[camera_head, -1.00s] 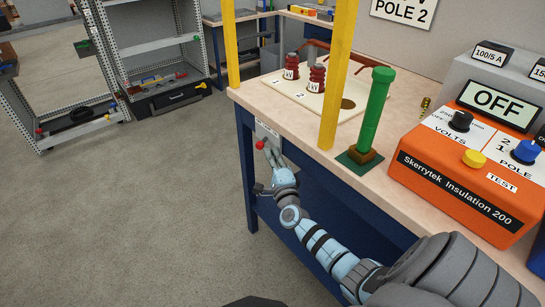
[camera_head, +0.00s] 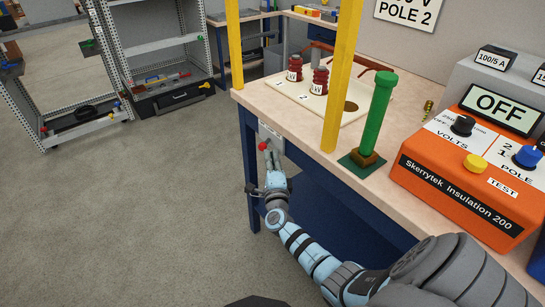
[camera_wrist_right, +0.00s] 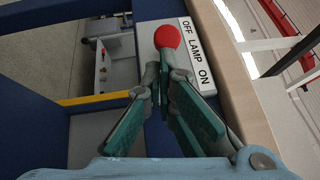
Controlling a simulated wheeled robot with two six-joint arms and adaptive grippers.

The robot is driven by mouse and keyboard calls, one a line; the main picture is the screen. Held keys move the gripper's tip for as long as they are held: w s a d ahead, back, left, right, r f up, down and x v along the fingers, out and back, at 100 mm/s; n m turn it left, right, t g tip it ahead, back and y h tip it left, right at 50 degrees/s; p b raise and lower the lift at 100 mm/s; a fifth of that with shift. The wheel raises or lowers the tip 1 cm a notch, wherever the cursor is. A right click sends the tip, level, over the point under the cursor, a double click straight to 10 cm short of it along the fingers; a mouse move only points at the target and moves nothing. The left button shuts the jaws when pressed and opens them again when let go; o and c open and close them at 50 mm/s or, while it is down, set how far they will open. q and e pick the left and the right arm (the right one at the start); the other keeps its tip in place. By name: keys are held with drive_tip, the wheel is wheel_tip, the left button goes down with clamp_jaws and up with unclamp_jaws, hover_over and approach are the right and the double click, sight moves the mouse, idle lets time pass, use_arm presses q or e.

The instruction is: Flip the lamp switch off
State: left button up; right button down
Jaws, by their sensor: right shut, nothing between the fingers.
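The lamp switch shows as a red ball knob (camera_head: 264,146) on a pale plate at the bench's front side, below the top. In the right wrist view the red knob (camera_wrist_right: 167,37) is beside the OFF end of a label (camera_wrist_right: 196,52) reading OFF, LAMP, ON. My right gripper (camera_head: 270,160) is just below the knob in the head view. In the right wrist view its green-grey fingers (camera_wrist_right: 162,66) have their tips together, right by the knob, with nothing between them. I cannot tell whether they touch it. My left gripper is not in view.
The bench top (camera_head: 300,130) overhangs above the switch. Yellow posts (camera_head: 340,80) rise at its edge, with a green post (camera_head: 378,115) and an orange insulation tester (camera_head: 465,175) to the right. The floor (camera_head: 150,210) to the left is clear.

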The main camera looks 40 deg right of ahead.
drive_tip(key=w+a+m+g+h+b, duration=0.1)
drive_tip(key=m+g+h+b, duration=0.1)
drive_tip(key=w+m+g+h+b, duration=0.1)
drive_tip(key=m+g+h+b, duration=0.1)
drive_tip(key=g, duration=0.1)
drive_tip(key=w+a+m+g+h+b, duration=0.1)
drive_tip(key=g+h+b, duration=0.1)
drive_tip(key=shift+w+a+m+h+b, duration=0.2)
drive_tip(key=shift+a+m+h+b, duration=0.1)
drive_tip(key=shift+m+h+b, duration=0.1)
approach(262, 150)
drive_tip(key=w+a, duration=0.1)
drive_tip(key=a, duration=0.2)
use_arm(q)
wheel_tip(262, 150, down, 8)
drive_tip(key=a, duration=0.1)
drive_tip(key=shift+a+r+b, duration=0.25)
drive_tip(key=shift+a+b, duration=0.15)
drive_tip(key=shift+b, duration=0.05)
use_arm(e)
drive_tip(key=shift+w+f, duration=0.25)
drive_tip(key=shift+f, duration=0.05)
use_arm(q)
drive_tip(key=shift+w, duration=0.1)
